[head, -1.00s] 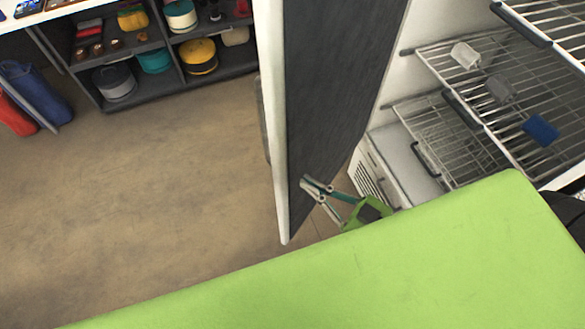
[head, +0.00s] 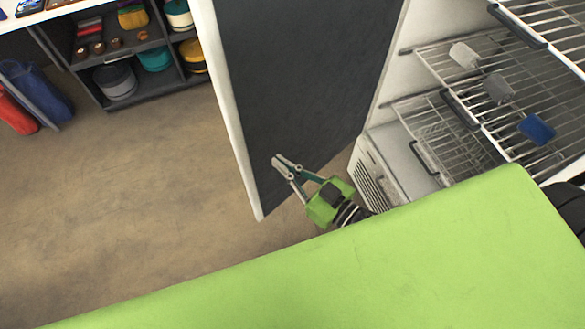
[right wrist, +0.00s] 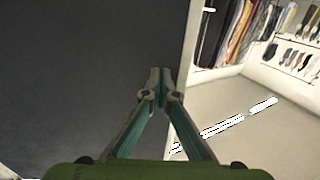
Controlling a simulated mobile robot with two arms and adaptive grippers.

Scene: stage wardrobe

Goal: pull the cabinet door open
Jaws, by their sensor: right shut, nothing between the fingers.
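The cabinet door (head: 300,80) stands open in the head view, its dark inner face toward the cabinet interior and its pale edge at left. My right gripper (head: 281,164) is at the lower part of that inner face, near the free edge. Its fingers are together with nothing between them. In the right wrist view the shut fingertips (right wrist: 160,78) lie over the dark door face (right wrist: 80,70), close to its pale edge. I cannot tell for certain whether they touch it. My left gripper is not in view.
The open cabinet has wire racks (head: 470,150) holding small blocks, including a blue one (head: 537,130). A green surface (head: 320,270) fills the foreground. A dark shelf (head: 150,95) with hats stands at the back left. The floor left of the door is clear.

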